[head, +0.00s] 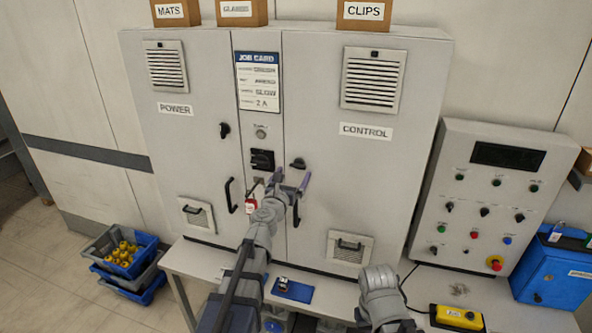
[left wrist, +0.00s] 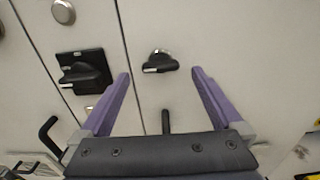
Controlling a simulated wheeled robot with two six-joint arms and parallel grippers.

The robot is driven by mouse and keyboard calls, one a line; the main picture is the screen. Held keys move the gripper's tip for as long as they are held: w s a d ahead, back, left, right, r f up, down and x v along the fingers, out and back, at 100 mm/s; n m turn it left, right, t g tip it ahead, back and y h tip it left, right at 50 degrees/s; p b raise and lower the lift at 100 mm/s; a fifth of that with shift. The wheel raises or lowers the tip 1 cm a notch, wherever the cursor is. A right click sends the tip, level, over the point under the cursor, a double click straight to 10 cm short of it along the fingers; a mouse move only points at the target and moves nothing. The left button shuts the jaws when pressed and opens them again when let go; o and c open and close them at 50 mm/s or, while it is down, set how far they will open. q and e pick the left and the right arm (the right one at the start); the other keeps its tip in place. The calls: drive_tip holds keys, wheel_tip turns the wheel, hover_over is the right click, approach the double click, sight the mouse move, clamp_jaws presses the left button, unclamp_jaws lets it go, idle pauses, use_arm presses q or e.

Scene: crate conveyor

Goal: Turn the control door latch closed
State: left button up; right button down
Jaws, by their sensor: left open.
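The control door (head: 345,130) of the grey cabinet is the wide right-hand door labelled CONTROL, and it looks flush with the cabinet front. Its latch (head: 298,163) is a small black turn knob near the door's left edge. In the left wrist view the latch (left wrist: 160,62) lies roughly level, with a pale mark at its left end. My left gripper (head: 291,181) is open and empty, just below the latch in the head view. In the left wrist view its purple fingers (left wrist: 160,73) stand either side of the latch, apart from it.
A black rotary switch (head: 262,160) sits left of the latch, with a red tag (head: 250,205) below. A black door handle (left wrist: 166,121) is below the latch. A control panel (head: 490,200) and blue box (head: 552,268) stand at right.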

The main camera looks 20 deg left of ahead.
sight(297, 168)
use_arm(q)
drive_tip(key=w, duration=0.3)
drive_tip(key=shift+w+d, duration=0.1)
drive_tip(key=shift+w, duration=0.3)
drive_tip(key=c, duration=1.4)
